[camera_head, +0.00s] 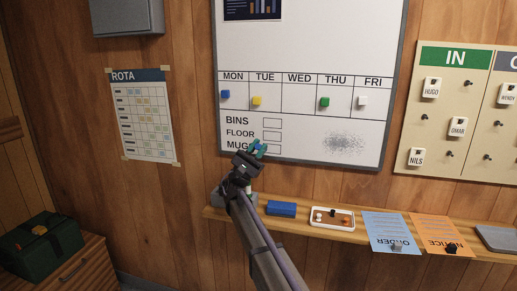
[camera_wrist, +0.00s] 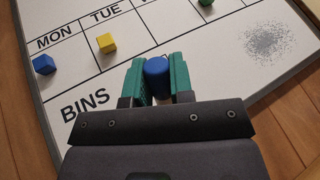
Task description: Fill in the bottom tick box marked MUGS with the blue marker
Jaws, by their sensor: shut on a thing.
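The whiteboard (camera_head: 300,55) hangs on the wall with the labels BINS, FLOOR and MUGS at its lower left. The bottom label MUGS (camera_head: 236,145) is partly covered, and its tick box is largely hidden behind my gripper (camera_head: 258,147). In the wrist view my gripper (camera_wrist: 158,78) has its green fingers shut on the blue marker (camera_wrist: 157,70), whose rounded blue end shows between them. The gripper is at the board's lower left, by the MUGS row. Whether the marker touches the board cannot be told. The BINS box (camera_head: 272,122) and FLOOR box (camera_head: 272,134) look empty.
Coloured magnets sit under the weekday headings, such as a yellow one (camera_head: 256,101). A grey smudge (camera_head: 344,142) marks the lower right of the board. The shelf (camera_head: 340,233) below holds a blue block (camera_head: 281,208), a small tray (camera_head: 345,226) and papers.

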